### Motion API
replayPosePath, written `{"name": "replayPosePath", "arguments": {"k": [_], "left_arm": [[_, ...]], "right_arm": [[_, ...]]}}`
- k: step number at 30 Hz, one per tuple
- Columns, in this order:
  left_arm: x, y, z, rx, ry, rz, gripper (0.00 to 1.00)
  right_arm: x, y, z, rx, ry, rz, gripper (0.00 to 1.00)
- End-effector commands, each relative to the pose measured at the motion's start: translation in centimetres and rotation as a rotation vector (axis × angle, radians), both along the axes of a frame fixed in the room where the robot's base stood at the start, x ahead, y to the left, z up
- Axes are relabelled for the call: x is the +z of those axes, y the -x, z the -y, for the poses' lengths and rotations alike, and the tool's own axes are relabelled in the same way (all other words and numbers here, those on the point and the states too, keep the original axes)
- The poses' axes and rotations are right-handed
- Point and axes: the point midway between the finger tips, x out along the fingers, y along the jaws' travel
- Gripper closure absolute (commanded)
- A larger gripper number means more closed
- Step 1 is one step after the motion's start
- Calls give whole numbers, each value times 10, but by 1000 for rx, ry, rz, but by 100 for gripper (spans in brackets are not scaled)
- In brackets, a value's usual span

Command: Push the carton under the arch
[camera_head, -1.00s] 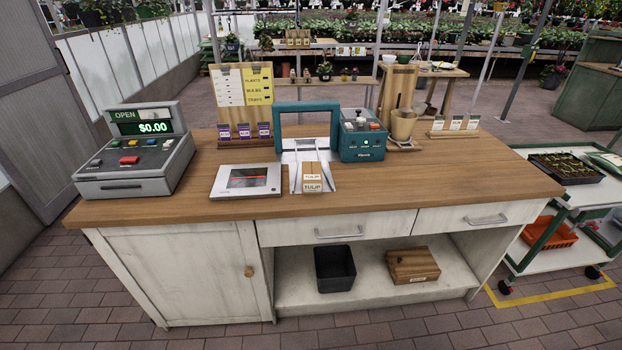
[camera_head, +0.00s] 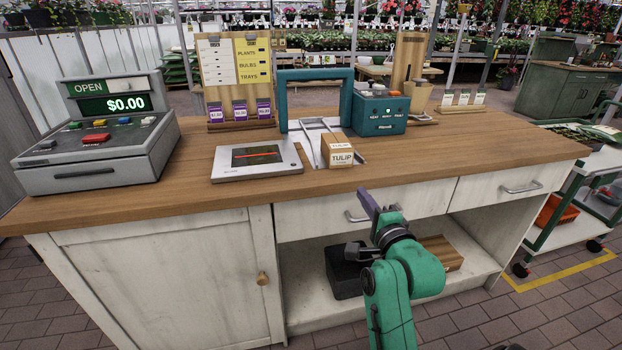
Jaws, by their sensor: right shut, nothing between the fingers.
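The carton (camera_head: 341,158) is a small brown box with white TULIP labels. It sits on the counter at the front end of a pale metal track (camera_head: 311,126). The arch (camera_head: 284,108) is a teal frame standing behind the carton, over the far part of the track, joined to a teal control box (camera_head: 379,112) on its right. My right gripper (camera_head: 367,200) is shut and empty. It is in front of the counter's edge, below and to the right of the carton, apart from it. My left gripper is not in view.
A flat grey screen device (camera_head: 257,159) lies just left of the carton. A cash register (camera_head: 98,137) stands at the left. A card stand (camera_head: 238,85) is behind. The wooden counter (camera_head: 455,150) is clear to the right. My arm partly hides the lower shelf.

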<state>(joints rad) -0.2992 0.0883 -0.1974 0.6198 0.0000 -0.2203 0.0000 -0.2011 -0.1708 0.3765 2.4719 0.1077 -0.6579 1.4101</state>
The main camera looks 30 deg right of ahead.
Motion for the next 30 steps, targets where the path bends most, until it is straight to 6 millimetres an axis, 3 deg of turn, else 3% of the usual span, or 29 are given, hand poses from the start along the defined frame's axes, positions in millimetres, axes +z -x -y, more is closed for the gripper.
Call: {"name": "replayPosePath", "arguments": {"k": [7,18,22,30], "left_arm": [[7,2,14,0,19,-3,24],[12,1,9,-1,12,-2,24],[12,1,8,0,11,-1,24],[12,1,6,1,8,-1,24]], "right_arm": [[4,-44,15,2,5,-1,100],[2,-115,39,2,6,-3,100],[2,-127,43,2,6,-3,100],[1,-129,44,2,5,-3,100]]}}
